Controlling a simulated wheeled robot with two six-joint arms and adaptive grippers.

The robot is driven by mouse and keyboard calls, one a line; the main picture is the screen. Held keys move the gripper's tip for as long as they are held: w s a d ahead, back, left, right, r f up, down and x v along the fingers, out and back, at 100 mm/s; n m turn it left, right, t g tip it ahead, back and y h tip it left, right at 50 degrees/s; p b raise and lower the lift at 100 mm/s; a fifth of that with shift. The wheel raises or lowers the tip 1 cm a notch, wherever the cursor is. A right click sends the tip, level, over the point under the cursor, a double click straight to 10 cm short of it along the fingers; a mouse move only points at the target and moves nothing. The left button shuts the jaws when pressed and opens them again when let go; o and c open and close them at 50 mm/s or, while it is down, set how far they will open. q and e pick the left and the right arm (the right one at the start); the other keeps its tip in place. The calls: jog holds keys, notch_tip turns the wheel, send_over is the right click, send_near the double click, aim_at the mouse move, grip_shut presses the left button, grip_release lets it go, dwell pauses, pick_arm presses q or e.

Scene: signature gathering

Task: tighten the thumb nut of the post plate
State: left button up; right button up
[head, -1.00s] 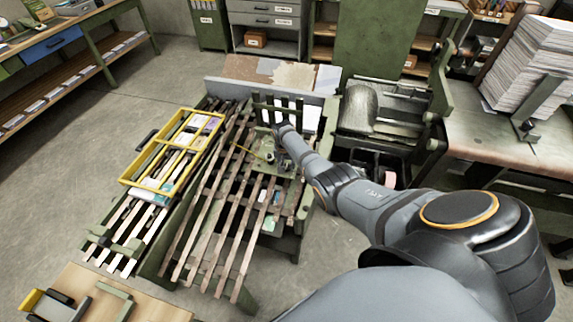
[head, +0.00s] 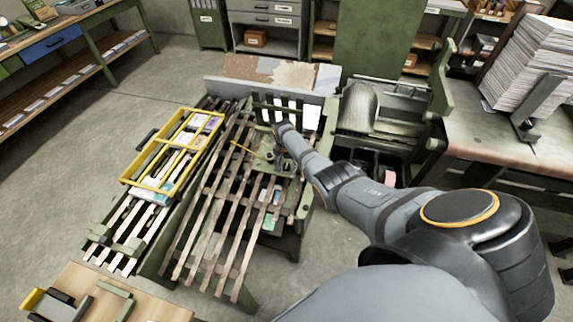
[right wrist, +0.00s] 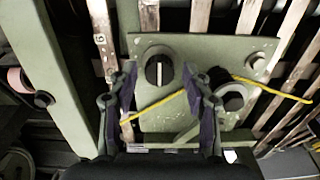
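The green post plate (right wrist: 185,52) is at the middle of the right wrist view. It carries a round black knob (right wrist: 158,70) with a white line, which looks like the thumb nut. A second dark round fitting (right wrist: 233,97) is to the right, with a yellow cord (right wrist: 270,90) beside it. My right gripper (right wrist: 160,84) is open, with one finger on each side of the black knob in the picture; I cannot tell whether they touch it. In the head view the plate (head: 258,160) is small and partly hidden by my right arm. My left gripper is not in view.
Slatted wooden rails (head: 215,215) run around the plate. A yellow frame (head: 150,150) lies on the rails at left. A paper stack (head: 530,65) stands on the bench at right. Open floor (head: 60,175) is at left.

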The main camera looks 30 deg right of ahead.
dwell(0.3)
notch_tip(320, 180, up, 12)
jog(key=s+a, duration=0.1)
jog(key=shift+s+a+f, duration=0.15)
jog(key=shift+s+a, duration=0.05)
jog(key=shift+a, duration=0.1)
dwell(0.4)
